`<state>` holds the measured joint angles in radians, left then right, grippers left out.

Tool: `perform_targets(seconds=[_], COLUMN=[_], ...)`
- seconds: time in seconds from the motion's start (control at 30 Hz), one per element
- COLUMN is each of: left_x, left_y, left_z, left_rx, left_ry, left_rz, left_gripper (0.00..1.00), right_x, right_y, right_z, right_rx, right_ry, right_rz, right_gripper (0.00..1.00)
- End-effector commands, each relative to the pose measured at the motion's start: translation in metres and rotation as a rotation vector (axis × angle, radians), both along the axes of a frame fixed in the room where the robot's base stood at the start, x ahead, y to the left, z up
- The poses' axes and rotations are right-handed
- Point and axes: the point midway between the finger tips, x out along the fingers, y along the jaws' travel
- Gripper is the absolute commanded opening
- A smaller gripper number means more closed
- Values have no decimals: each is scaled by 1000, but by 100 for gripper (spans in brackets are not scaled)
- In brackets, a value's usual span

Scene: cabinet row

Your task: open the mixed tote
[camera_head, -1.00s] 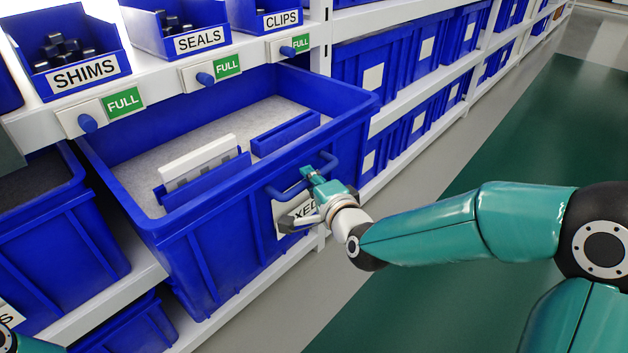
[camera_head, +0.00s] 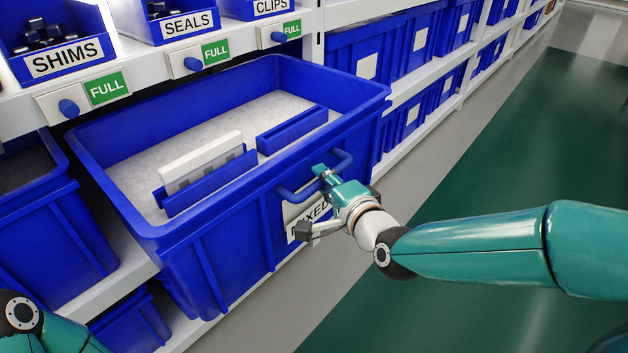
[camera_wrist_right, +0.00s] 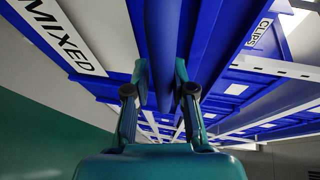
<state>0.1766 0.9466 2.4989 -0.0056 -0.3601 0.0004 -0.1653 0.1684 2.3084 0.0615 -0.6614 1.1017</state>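The mixed tote (camera_head: 240,238) is a large blue bin on the shelf, drawn out well past the shelf edge. Its open top shows a pale floor, a white block in a blue holder (camera_head: 205,165) and an empty-looking blue holder (camera_head: 292,130). Its MIXED label (camera_head: 305,215) is partly hidden by my right gripper (camera_head: 322,173). That gripper is shut on the tote's blue front handle (camera_head: 343,160). In the right wrist view the handle (camera_wrist_right: 161,55) runs between the two fingers, which lie against its sides. Only part of my left arm shows at lower left; its gripper is out of frame.
SHIMS (camera_head: 62,55), SEALS (camera_head: 185,22) and CLIPS (camera_head: 270,8) bins stand on the shelf above, with green FULL tags. Another blue tote (camera_head: 50,245) is at left. More totes (camera_head: 395,45) line the row at right. The aisle floor (camera_head: 480,165) is clear.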

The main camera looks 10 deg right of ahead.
Motion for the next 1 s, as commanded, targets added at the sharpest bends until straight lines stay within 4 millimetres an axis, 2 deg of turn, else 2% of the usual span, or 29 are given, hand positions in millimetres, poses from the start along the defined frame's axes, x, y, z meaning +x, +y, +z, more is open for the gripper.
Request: perform_targets(seconds=[0.03, 0.1, 0.47, 0.57, 0.83, 1.0], left_x=[0, 0, 0, 0, 0, 0], left_y=[0, 0, 0, 0, 0, 0], left_z=[0, 0, 0, 1, 0, 0], left_rx=[0, 0, 0, 0, 0, 0], left_ry=[0, 0, 0, 0, 0, 0], left_rz=[0, 0, 0, 0, 0, 0], left_gripper=[40, 40, 40, 40, 40, 40], right_x=[-1, 0, -2, -11, -52, -68], right_y=[1, 0, -1, -3, -11, -14], right_z=[-2, -2, 2, 4, 11, 13], right_rx=[-1, 0, 1, 2, 1, 1], right_ry=[5, 3, -4, -6, -4, -2], right_rz=[2, 1, -2, -2, -2, -1], right_gripper=[34, 43, 43, 43, 43, 43])
